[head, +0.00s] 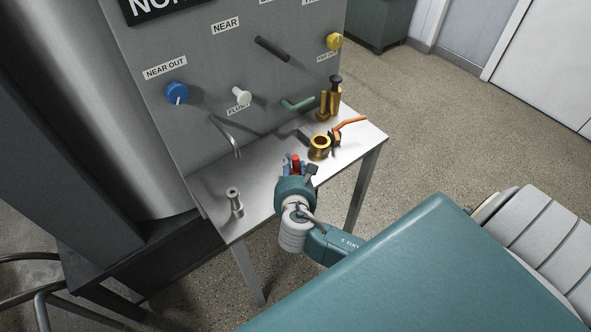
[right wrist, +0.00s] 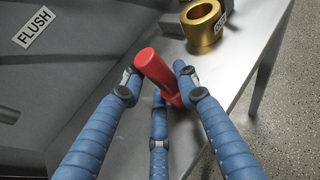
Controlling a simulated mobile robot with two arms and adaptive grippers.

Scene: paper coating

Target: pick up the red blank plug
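The red blank plug (head: 296,162) stands at the front of the metal table, partly hidden by my right gripper in the head view. In the right wrist view the red blank plug (right wrist: 158,75) is a smooth red cylinder that lies between the blue fingers. My right gripper (head: 298,168) reaches over the table edge. In the right wrist view my right gripper (right wrist: 156,80) has its fingers spread around the plug, with gaps showing beside it. Whether any finger touches it is hard to tell. My left gripper is not in view.
A brass ring-shaped fitting (head: 319,147) stands close behind the plug. An orange-handled valve (head: 347,129) and a brass fitting (head: 332,100) are further right. A metal fitting (head: 235,202) stands at the left of the table (head: 262,218). A grey panel with knobs rises behind.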

